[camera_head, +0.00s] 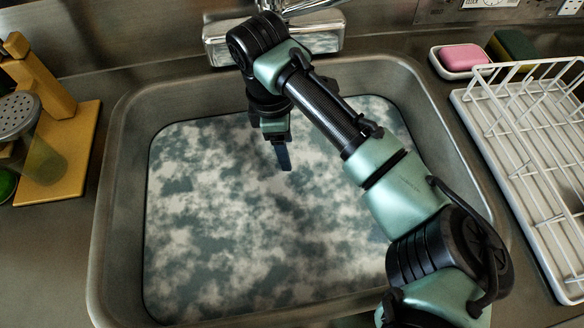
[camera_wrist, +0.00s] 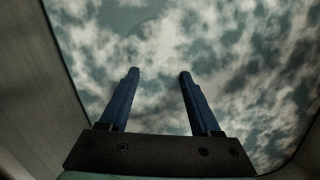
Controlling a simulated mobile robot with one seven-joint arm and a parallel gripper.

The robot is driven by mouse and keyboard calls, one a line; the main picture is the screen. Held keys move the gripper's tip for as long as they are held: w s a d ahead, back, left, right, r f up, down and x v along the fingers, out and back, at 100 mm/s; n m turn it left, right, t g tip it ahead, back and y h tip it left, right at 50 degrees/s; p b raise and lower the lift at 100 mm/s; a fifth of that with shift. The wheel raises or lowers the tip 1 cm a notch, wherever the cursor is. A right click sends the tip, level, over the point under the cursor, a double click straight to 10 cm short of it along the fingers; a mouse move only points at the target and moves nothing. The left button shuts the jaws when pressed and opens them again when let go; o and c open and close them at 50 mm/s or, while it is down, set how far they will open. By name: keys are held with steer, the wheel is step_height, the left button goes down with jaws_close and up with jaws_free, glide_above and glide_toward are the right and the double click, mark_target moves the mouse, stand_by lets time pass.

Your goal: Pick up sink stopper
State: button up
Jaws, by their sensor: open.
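The metal sink basin (camera_head: 125,170) holds water with patchy grey-green and white foam (camera_head: 230,230) across its surface. I cannot make out the sink stopper in either view; the foam hides the bottom. A faint curved outline shows in the foam at the top of the wrist view, but I cannot tell what it is. My gripper (camera_head: 284,165) points down over the back middle of the basin. In the wrist view my gripper (camera_wrist: 159,72) has its two blue fingers apart, with only foam visible between them.
The faucet base (camera_head: 220,45) stands at the back edge. A white dish rack (camera_head: 530,150) and a pink soap (camera_head: 461,57) in a dish are at the right. A wooden board (camera_head: 75,150) with a block and a jar is at the left. The basin's front left is clear.

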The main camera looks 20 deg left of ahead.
mark_target(292, 162)
steer(key=f, duration=0.3)
steer(key=d+f+b, duration=0.1)
steer(key=f, duration=0.1)
steer(key=shift+w+f, duration=0.25)
steer(key=shift+f, duration=0.05)
steer(key=shift+c, duration=0.3)
jaws_close()
